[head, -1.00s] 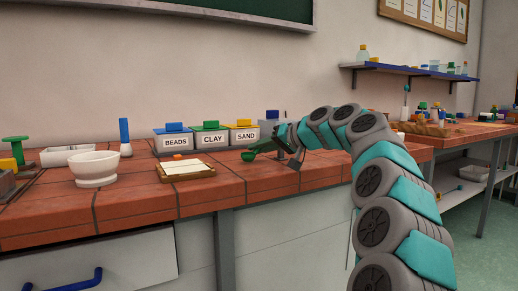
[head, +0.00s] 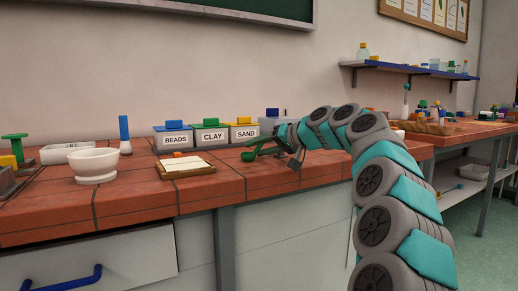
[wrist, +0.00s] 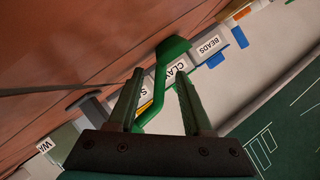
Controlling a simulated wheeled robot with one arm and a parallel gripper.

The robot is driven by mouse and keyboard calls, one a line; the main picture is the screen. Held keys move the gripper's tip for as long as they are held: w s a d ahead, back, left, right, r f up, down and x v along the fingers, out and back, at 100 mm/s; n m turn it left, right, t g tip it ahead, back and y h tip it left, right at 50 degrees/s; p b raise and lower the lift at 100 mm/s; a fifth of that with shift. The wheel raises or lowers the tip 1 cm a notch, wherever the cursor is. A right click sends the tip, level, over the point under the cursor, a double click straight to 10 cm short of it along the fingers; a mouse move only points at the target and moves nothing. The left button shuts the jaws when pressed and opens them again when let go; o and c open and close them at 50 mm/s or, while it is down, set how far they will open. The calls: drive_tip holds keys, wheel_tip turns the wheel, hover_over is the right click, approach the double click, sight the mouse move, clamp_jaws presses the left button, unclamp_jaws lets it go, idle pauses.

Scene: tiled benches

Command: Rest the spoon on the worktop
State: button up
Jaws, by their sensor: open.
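The green spoon (head: 249,156) is at the worktop (head: 232,186), left of my gripper (head: 280,150). In the wrist view the spoon (wrist: 172,49) has its bowl beyond the fingertips, and its handle runs back between the two fingers. My gripper (wrist: 160,76) is open, with a gap visible between the handle and the right finger. In the head view the spoon's bowl is low over the red tiles; I cannot tell whether the whole spoon touches them. The handle's end is hidden by the gripper.
Bins labelled BEADS (head: 173,139), CLAY (head: 211,136) and SAND (head: 243,134) stand along the wall behind. A wooden board with a white sheet (head: 183,165) and a white bowl (head: 96,165) are to the left. Bare tiles lie in front of the spoon.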

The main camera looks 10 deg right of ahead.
drive_tip(key=v, duration=0.8)
drive_tip(key=shift+w, duration=0.1)
idle(0.3)
